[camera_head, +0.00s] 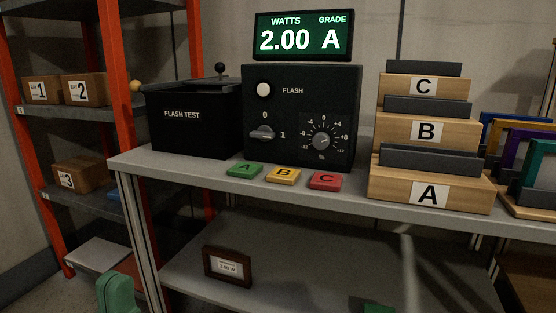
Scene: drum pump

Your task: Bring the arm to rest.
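A green rounded shape (118,295) stands at the bottom left edge. It may be part of my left gripper, but its fingers cannot be made out. No arm reaches over the bench top. A black box marked FLASH TEST (190,125) stands on the bench, beside a black control unit (300,90). The unit has a white round FLASH button (264,90), a switch knob (262,133) turned sideways by the 1, and a round dial (323,141). The display (303,37) above reads WATTS 2.00, GRADE A.
Green A (244,170), yellow B (283,176) and red C (325,181) tiles lie along the front edge of the bench (215,181). An orange-framed rack (122,75) is left. A small framed sign (228,267) stands on the lower shelf.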

